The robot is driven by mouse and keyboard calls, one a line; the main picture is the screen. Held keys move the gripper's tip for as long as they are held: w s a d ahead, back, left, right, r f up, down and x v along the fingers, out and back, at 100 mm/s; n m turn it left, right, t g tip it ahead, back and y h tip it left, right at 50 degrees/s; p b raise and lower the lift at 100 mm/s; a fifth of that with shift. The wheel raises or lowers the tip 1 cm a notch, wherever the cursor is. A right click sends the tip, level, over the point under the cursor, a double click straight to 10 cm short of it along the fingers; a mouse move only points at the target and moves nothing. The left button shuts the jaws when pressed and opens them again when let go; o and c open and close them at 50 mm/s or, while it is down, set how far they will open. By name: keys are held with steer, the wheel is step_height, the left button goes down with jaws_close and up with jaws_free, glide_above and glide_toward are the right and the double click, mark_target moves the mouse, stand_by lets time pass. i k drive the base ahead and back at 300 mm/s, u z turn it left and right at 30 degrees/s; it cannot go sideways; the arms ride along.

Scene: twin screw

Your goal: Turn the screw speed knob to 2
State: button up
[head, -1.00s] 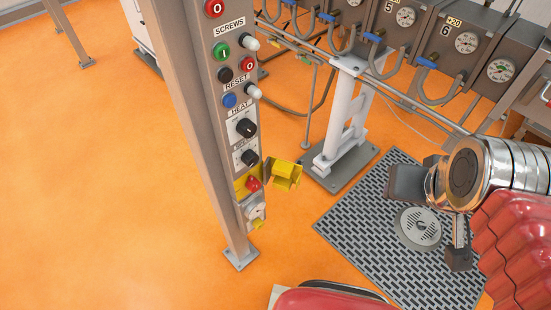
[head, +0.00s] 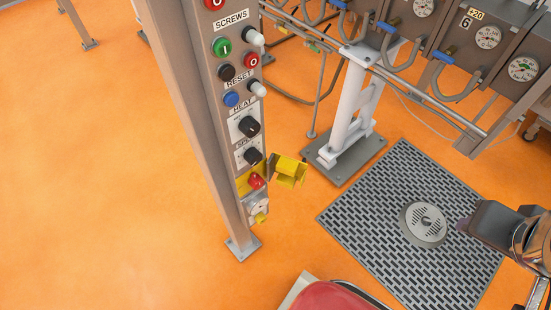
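The control panel (head: 222,100) stands upright left of centre in the head view. It carries two black knobs. The upper knob (head: 249,127) is just under the HEAT label. The lower knob (head: 252,156) sits beneath a partly hidden label that seems to begin "SPE", and is likely the speed knob. Its scale numbers and pointer are too small to read. My gripper (head: 505,265) is at the right edge, partly cut off, far from the panel. Its two fingers look spread apart, with nothing seen between them.
A red button (head: 256,181) with an open yellow cover (head: 289,171) juts out just below the lower knob. Green, red, blue and white controls sit above. A white stand (head: 350,110) and gauge boxes are behind, right.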

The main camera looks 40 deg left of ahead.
mark_target(253, 156)
steer(key=z, duration=0.1)
steer(key=k, duration=1.1)
steer(key=u, duration=1.95)
steer(key=i, duration=0.85)
